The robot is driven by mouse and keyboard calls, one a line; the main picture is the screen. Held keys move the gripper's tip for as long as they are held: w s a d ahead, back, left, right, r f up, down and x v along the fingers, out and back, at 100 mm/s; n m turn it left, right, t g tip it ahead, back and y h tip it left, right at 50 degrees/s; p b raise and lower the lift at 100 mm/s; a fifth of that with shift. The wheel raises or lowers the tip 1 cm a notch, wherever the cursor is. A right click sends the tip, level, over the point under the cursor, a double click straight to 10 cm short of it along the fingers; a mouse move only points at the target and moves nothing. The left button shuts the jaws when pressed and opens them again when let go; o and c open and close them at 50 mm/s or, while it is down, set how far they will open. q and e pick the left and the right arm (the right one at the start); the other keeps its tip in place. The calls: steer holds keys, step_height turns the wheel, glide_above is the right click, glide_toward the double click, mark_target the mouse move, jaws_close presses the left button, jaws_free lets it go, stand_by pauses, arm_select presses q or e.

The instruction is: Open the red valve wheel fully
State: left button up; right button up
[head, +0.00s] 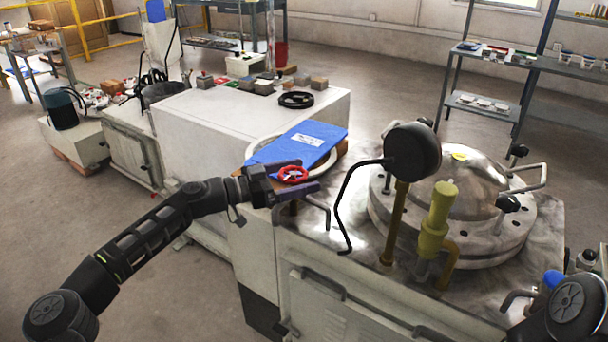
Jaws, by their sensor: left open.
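The red valve wheel (293,174) is a small red ring with spokes, near the left end of the machine with the round metal lid. My left gripper (304,176) reaches it from the left. Its two purple-grey fingers are open, one on the far side of the wheel and one on the near side. Whether the fingers touch the rim cannot be told. The valve's body below the wheel is hidden by the near finger. My right gripper is out of view; part of my right arm shows at the lower right corner.
A black round gauge (412,151), a yellow valve fitting (433,222) and a domed metal lid (455,190) stand to the right. A bent black handle (345,205) rises close to the fingertips. Open floor lies at the left.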

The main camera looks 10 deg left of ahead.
arm_select(q)
steer(key=shift+w+d, duration=0.35)
steer(key=shift+d, duration=0.15)
steer(key=c, duration=1.4)
